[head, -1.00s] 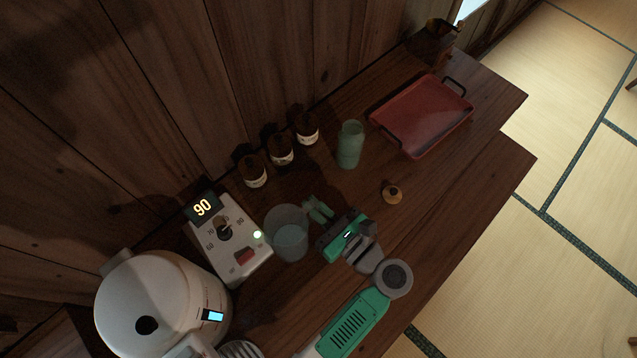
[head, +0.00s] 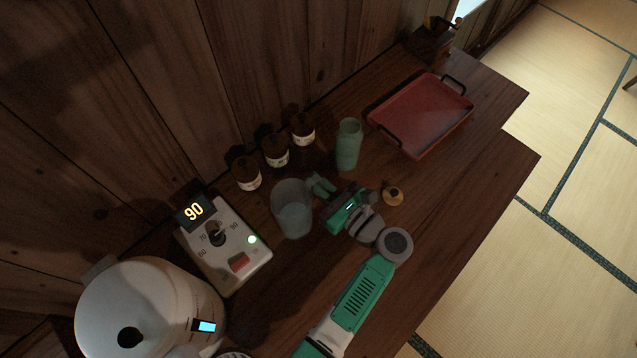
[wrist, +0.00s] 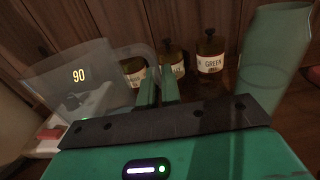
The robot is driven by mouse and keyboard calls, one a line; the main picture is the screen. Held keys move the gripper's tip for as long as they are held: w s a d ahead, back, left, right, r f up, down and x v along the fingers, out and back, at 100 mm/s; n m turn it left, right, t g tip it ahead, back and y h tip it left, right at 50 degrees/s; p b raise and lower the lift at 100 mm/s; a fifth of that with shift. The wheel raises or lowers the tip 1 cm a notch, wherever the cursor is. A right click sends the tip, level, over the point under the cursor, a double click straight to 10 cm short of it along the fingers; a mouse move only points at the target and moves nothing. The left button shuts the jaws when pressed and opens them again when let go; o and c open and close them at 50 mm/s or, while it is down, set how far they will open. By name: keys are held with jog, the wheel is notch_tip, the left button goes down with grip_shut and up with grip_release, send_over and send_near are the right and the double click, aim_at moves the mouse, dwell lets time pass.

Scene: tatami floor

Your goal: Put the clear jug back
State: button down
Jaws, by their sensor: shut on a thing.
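The clear jug (head: 293,211) stands out above the dark wooden counter, right of the control box. It looks upright, and a paler patch inside may be liquid. My gripper (head: 320,185) is at its right side, shut on its handle. In the wrist view the jug (wrist: 92,85) fills the left side, with its handle beside my closed fingers (wrist: 158,88). I cannot tell whether its base touches the counter.
A control box (head: 225,245) showing 90 and a white kettle (head: 135,305) stand at lower left. Several labelled jars (head: 276,151) line the wall. A green bottle (head: 348,146) stands close beyond my gripper. A small knobbed lid (head: 393,196) and a red tray (head: 422,117) lie right.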

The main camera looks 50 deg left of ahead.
jog(key=c, duration=2)
grip_release()
jog(key=shift+f, duration=0.15)
jog(key=o, duration=0.4)
jog(key=shift+r, duration=0.2)
jog(key=d, duration=0.4)
jog(key=d+p, duration=0.1)
jog(key=d, duration=0.7)
jog(key=shift+w+f+p, duration=0.1)
jog(key=shift+w+p, duration=0.2)
